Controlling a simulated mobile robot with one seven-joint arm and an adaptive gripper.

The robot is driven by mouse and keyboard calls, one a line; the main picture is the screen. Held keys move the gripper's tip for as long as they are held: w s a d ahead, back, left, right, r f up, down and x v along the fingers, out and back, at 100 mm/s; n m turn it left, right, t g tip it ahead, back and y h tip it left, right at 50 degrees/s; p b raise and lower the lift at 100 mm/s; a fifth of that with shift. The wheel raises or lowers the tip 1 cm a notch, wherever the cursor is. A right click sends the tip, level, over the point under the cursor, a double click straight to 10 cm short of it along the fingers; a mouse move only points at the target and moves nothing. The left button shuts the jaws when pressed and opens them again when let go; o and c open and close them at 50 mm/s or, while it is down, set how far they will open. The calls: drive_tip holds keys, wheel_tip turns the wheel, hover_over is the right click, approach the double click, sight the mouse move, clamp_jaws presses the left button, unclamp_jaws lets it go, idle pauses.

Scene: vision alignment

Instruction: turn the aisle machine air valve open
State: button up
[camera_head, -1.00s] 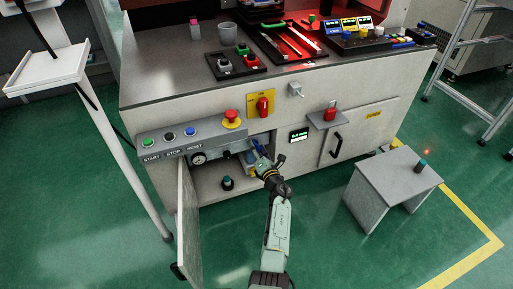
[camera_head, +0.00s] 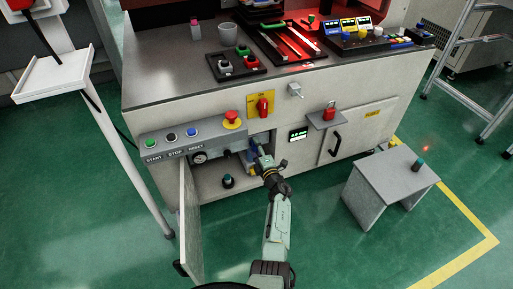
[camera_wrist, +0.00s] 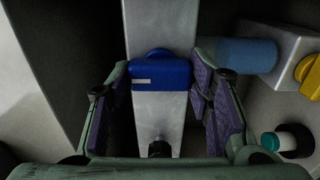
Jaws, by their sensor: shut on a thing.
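The blue air valve handle (camera_wrist: 160,74) sits on a grey block inside the open compartment, seen between my fingers in the wrist view. In the head view the handle (camera_head: 252,153) is small and partly hidden by my gripper (camera_head: 264,161). My gripper's purple-padded fingers (camera_wrist: 160,100) stand on either side of the handle and are shut on it. The handle lies crosswise in the wrist view, with a small pale mark on its left part. The exact contact at the pads is hard to see.
The compartment door (camera_head: 190,220) hangs open at the left. A pressure gauge (camera_head: 199,158) and a teal-topped knob (camera_head: 228,181) are close by. A blue cylinder (camera_wrist: 247,55) and a yellow part (camera_wrist: 306,68) lie right of my fingers. A grey stool (camera_head: 385,182) stands at the right.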

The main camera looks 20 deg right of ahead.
drive_tip(key=shift+r, duration=0.1)
idle(0.3)
drive_tip(key=o, duration=1.1)
drive_tip(key=shift+o, duration=0.2)
